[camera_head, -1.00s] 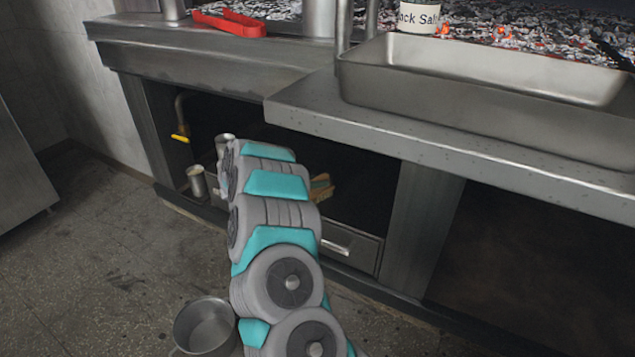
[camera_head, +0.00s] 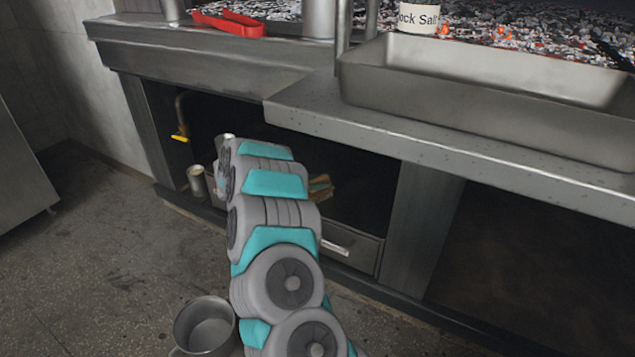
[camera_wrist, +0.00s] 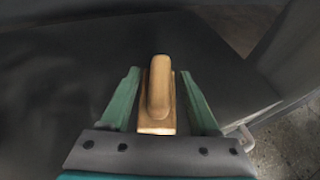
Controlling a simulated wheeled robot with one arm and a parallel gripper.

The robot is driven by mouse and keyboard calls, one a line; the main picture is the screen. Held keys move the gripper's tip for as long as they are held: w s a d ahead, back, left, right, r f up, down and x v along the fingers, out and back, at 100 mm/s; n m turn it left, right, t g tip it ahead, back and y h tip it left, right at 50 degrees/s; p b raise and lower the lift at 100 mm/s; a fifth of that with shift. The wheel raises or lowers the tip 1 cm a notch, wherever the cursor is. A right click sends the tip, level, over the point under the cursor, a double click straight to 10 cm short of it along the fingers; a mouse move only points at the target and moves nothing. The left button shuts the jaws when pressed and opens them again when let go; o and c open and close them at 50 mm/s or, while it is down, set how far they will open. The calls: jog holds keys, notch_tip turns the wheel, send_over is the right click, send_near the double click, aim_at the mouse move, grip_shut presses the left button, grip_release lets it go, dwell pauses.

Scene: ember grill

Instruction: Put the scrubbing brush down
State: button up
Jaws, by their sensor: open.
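The scrubbing brush (camera_wrist: 158,95) has a pale wooden body with a raised rounded grip. In the wrist view it lies over a dark flat surface, between the two green fingers of my gripper (camera_wrist: 160,74). The fingers are spread, and a gap shows on each side of the wood. The bristles are hidden beneath it. In the head view my arm reaches into the dark opening under the counter and hides most of the gripper. A small tan piece, seemingly the brush (camera_head: 321,188), shows just right of my arm.
A drawer with a metal handle (camera_head: 335,247) is below the opening. Metal cups (camera_head: 197,181) stand at its left, near a yellow-handled pipe (camera_head: 180,134). A pot (camera_head: 204,326) is on the floor. Above are red tongs (camera_head: 230,23), a steel tray (camera_head: 480,85) and a salt container (camera_head: 418,17).

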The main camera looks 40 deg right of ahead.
jog(key=v, duration=1.1)
jog(key=shift+a+p, duration=0.15)
jog(key=shift+p, duration=0.2)
